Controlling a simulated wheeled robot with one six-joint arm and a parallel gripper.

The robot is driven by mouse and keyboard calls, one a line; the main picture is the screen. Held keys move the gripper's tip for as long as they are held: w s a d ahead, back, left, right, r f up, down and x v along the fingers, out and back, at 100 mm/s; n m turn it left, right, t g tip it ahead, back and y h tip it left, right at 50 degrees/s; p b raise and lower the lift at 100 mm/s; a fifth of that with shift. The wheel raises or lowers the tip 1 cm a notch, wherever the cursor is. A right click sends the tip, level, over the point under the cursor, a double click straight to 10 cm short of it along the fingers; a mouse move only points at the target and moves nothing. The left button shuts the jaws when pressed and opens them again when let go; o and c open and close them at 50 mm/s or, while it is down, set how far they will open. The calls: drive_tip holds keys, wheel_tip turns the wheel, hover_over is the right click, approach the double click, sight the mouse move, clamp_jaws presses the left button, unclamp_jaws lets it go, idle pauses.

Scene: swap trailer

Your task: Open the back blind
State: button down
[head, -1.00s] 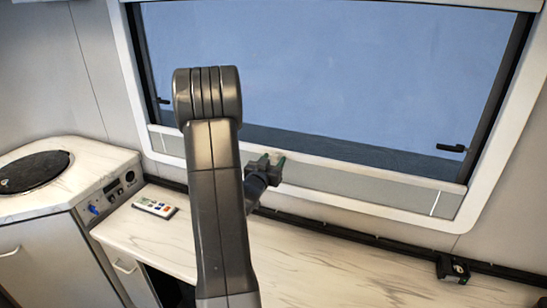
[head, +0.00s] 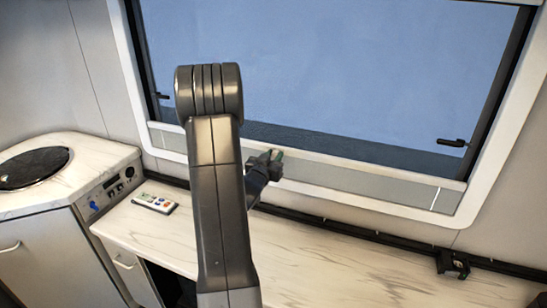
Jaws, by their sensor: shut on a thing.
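The back blind (head: 370,173) shows as a pale bar across the bottom of the large window, just above a grey strip of the frame. The window glass above it is uncovered. My gripper (head: 276,156) is at the middle of this bar, shut on it. Its fingertips are small in the picture, and my arm hides part of the bar to the left. The exact grip on the bar is too small to make out.
A pale worktop (head: 340,245) runs below the window, with a remote control (head: 155,203) on its left. A cabinet with a dark round lid (head: 34,168) stands at left. A black rail with a clamp-like block (head: 453,264) lines the worktop's back edge.

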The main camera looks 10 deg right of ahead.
wheel_tip(320, 180, down, 9)
drive_tip(key=b, duration=0.8)
drive_tip(key=shift+f+b, duration=0.2)
drive_tip(key=shift+b, duration=0.2)
drive_tip(key=c, duration=1.2)
unclamp_jaws()
drive_tip(key=b+v, duration=0.2)
drive_tip(key=v, duration=1.1)
drive_tip(key=shift+s+a, duration=0.3)
